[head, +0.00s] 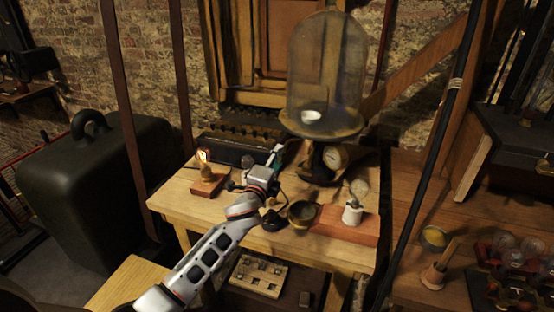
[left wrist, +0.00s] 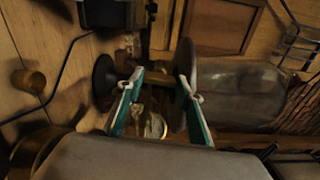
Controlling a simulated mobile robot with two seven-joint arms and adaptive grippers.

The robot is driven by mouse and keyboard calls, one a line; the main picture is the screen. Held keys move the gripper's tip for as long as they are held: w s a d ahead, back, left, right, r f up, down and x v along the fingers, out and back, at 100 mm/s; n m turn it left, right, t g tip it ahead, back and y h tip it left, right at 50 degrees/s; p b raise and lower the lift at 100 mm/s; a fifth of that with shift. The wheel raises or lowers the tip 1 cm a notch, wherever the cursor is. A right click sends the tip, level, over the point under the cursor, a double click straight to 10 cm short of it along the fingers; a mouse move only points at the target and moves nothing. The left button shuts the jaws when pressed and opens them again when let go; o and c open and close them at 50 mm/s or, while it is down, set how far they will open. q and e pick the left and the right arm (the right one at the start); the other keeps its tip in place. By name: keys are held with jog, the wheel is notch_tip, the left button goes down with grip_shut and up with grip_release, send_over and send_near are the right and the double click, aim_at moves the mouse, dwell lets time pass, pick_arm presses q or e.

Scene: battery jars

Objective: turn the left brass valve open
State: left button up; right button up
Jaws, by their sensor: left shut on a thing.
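The glass bell jar (head: 325,70) stands on a round plate on a dark pedestal at the back right of the bench, with a brass-rimmed gauge (head: 333,158) below the plate. My left gripper (head: 277,158) reaches in beside the pedestal, left of the gauge. In the left wrist view, my left gripper (left wrist: 160,88) has its teal-edged fingers on either side of a small brownish piece (left wrist: 157,78), which appears to be the left brass valve. The gauge (left wrist: 154,126) shows just behind the fingers. The gripper and arm hide the valve in the head view. My right gripper is out of view.
A lit bulb on a wooden base (head: 208,178) stands left of my arm. A dark pole rises on the right. A large black weight-shaped case (head: 95,190) stands left of the bench.

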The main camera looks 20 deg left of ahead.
pick_arm(q)
jog(key=shift+n, duration=0.6)
jog(key=o, duration=1.1)
jog(key=shift+s, duration=0.1)
jog(key=s, duration=1.2)
jog(key=shift+a, duration=0.2)
